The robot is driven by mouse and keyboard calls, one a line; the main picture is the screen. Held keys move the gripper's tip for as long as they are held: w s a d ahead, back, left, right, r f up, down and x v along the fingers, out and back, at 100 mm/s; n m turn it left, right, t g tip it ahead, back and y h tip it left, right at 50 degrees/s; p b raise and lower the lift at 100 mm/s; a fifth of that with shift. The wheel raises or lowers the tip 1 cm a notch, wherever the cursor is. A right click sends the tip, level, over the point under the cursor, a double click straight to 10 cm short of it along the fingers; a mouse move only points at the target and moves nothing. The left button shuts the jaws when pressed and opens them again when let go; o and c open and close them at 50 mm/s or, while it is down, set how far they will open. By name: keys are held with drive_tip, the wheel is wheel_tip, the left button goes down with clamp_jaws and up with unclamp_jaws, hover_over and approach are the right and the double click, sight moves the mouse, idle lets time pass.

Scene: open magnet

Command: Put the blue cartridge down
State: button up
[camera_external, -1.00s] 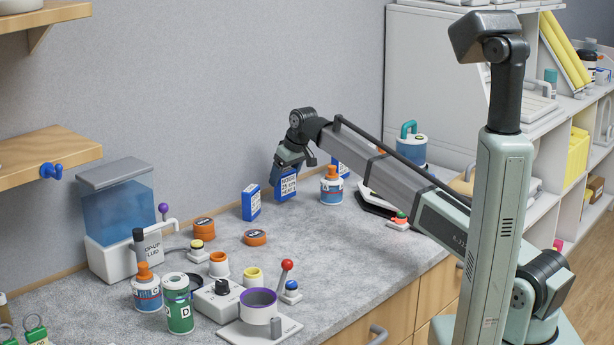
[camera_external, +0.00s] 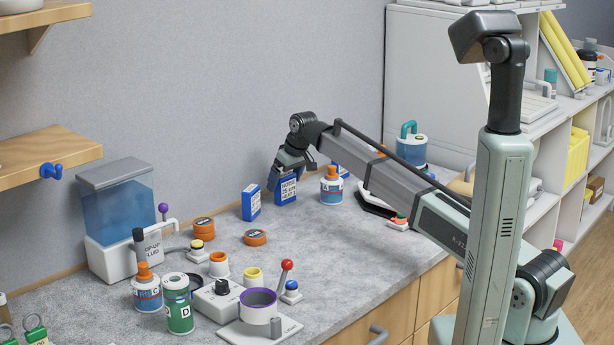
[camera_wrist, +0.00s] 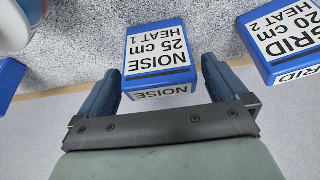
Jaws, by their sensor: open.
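The blue cartridge (camera_external: 286,191) with a white label stands upright on the grey counter (camera_external: 330,235), below my gripper (camera_external: 293,170). In the wrist view the cartridge (camera_wrist: 158,52) reads "NOISE 25 cm HEAT 1". The fingers of my gripper (camera_wrist: 163,85) are open, one on each side of its near end, with small gaps showing. A second blue cartridge (camera_external: 251,202) stands to its left in the external view. In the wrist view this other cartridge (camera_wrist: 285,40) reads "GRID 20 cm HEAT 2" and lies to the right of my fingers.
A white and blue bottle with an orange cap (camera_external: 332,186) stands close on the right. Another blue box partly shows behind that bottle. Orange discs (camera_external: 255,238), a water tank (camera_external: 118,212) and several small containers crowd the left of the counter. The wall is close behind.

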drive_tip(key=v, duration=1.2)
drive_tip(key=shift+r, duration=0.1)
idle(1.4)
drive_tip(key=w+d+m, duration=0.2)
drive_tip(key=w+d, duration=1.7)
drive_tip(key=d, duration=0.1)
drive_tip(key=shift+w+a+f+n, duration=0.55)
drive_tip(key=shift+a+f, duration=0.35)
drive_tip(key=shift+f, duration=1.3)
drive_tip(key=shift+w+a+f+n, duration=0.5)
drive_tip(key=shift+a+f, duration=0.4)
drive_tip(key=shift+f, duration=1.25)
drive_tip(key=shift+w+a+f+n, duration=0.5)
drive_tip(key=shift+a+f, duration=0.45)
drive_tip(key=shift+f, duration=1.25)
